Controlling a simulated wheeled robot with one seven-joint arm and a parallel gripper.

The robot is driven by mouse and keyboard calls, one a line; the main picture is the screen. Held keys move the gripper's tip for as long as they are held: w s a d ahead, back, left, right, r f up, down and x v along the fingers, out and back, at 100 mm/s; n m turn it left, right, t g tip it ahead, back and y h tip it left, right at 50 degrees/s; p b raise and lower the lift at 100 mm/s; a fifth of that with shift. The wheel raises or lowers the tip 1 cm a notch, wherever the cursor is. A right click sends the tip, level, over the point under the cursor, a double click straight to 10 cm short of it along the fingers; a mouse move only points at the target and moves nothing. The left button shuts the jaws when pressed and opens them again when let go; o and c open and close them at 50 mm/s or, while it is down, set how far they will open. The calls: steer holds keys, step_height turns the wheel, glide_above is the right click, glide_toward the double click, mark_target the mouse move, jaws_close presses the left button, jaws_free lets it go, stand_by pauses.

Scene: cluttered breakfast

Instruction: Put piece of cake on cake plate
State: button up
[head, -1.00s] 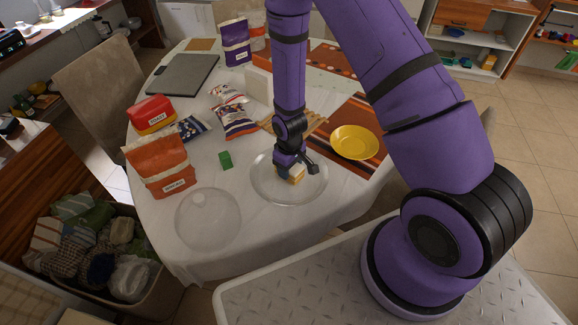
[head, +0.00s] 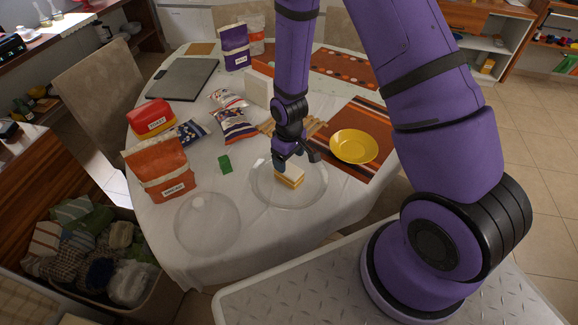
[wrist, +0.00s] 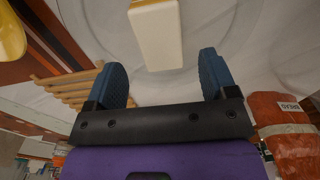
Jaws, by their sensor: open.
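The piece of cake (head: 289,177), a pale layered block, rests on the clear glass cake plate (head: 315,193) on the round table. In the wrist view the piece of cake (wrist: 156,35) is at the top, beyond the fingertips and apart from them. The plate's clear surface (wrist: 215,30) spreads around it there. My gripper (head: 294,160) is just behind and above the cake in the head view. Its two blue fingers (wrist: 166,72) are spread wide with nothing between them.
A clear dome lid (head: 207,222) lies left of the plate. A yellow plate (head: 354,146) sits on a striped placemat to the right, near a wooden rack (wrist: 75,88).

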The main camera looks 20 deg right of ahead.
steer(key=shift+r, duration=2.95)
step_height(320, 180, up, 12)
steer(key=m+t, duration=0.1)
glide_above(289, 169)
steer(key=d, duration=0.2)
steer(key=s+d+r+m+t, duration=0.15)
steer(key=s+r, duration=0.25)
steer(key=r, duration=0.7)
steer(key=s+d+r+m+t, duration=0.2)
steer(key=s+d+r+m, duration=0.1)
steer(key=s+r, duration=1.1)
steer(key=s, duration=0.4)
steer(key=shift+r+t, duration=0.35)
